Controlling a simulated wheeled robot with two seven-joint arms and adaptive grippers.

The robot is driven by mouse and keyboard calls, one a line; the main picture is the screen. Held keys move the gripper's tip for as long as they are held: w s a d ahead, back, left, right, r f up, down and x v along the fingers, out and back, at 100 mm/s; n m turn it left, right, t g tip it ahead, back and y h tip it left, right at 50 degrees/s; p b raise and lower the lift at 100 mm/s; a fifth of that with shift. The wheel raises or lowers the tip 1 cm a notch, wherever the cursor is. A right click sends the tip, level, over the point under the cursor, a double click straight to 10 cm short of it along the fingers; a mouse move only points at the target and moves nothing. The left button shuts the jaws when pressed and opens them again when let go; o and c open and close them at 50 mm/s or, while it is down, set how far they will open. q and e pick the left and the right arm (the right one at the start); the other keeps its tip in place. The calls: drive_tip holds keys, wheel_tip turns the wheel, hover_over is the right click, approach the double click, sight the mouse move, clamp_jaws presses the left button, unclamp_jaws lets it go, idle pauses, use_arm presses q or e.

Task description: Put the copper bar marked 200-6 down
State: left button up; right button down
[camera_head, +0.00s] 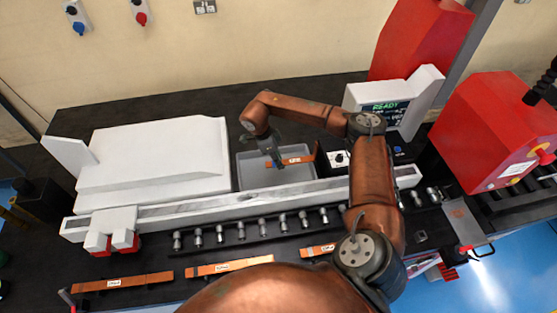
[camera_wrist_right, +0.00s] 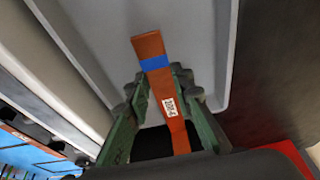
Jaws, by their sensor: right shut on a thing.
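The copper bar (camera_head: 299,160) has a white label and a blue band. In the right wrist view the bar (camera_wrist_right: 155,62) runs between the green fingers, and its label seems to read 200-6. My right gripper (camera_head: 276,162) is shut on it and holds it over the grey tray (camera_head: 246,178). The tray's pale floor also shows behind the bar in the wrist view. I cannot tell whether the bar touches the tray. My left gripper is not in view.
Other labelled copper bars lie along the front: one at left (camera_head: 122,282), one in the middle (camera_head: 230,266) and one partly behind my arm (camera_head: 318,250). A white rail (camera_head: 160,214) and a row of rollers (camera_head: 240,231) run before the tray. A READY display (camera_head: 381,107) stands behind.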

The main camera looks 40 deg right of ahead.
drive_tip(key=shift+f, duration=0.45)
drive_tip(key=c, duration=1.7)
unclamp_jaws()
drive_tip(key=shift+r, duration=0.1)
drive_tip(key=shift+r, duration=0.3)
drive_tip(key=b+v, duration=0.2)
drive_tip(key=v, duration=1)
drive_tip(key=shift+s+r, duration=0.1)
drive_tip(key=shift+r, duration=0.15)
